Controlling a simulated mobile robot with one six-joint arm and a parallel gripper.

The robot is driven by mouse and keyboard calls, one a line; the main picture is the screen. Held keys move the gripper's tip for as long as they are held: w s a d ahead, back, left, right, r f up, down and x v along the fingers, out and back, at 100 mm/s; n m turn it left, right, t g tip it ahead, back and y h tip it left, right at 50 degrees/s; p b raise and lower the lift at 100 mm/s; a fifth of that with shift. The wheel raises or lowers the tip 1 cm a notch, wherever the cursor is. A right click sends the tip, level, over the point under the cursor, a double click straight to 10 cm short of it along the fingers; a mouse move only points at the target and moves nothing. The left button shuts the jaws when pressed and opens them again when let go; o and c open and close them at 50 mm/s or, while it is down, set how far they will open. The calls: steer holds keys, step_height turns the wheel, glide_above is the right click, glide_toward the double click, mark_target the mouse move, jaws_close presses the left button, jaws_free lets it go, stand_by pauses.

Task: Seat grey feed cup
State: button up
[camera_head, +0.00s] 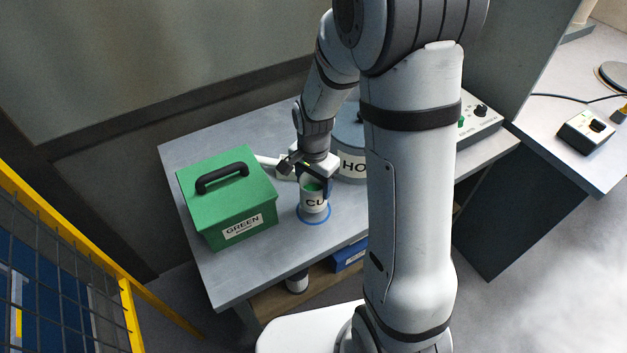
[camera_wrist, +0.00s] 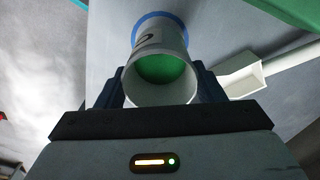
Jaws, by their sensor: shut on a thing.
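The grey feed cup (camera_head: 314,204), with a dark "CU" lettered label and green contents, is upright at the blue ring (camera_head: 328,219) on the grey table. My gripper (camera_head: 315,184) is shut on the cup from above, a finger on either side. In the wrist view I look into the mouth of the cup (camera_wrist: 160,84), between the dark fingers of my gripper (camera_wrist: 160,75); the blue ring (camera_wrist: 160,14) arcs around its far end. I cannot tell whether the cup's base touches the table.
A green lidded box (camera_head: 228,200) with a black handle stands left of the cup. A grey drum (camera_head: 351,163) marked "HO" stands behind right, partly hidden by my arm. A white trough-like piece (camera_head: 268,160) lies behind the cup. The table front (camera_head: 255,273) is clear.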

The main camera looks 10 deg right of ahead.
steer(key=shift+f+b, duration=0.7)
steer(key=shift+f, duration=0.55)
steer(key=shift+f+b, duration=0.1)
steer(key=shift+b, duration=0.2)
steer(key=shift+f+b, duration=0.6)
steer(key=shift+f, duration=0.05)
steer(key=o, duration=1.1)
steer(key=shift+c, duration=0.2)
step_height(320, 180, up, 8)
steer(key=shift+f, duration=0.25)
steer(key=shift+r, duration=0.2)
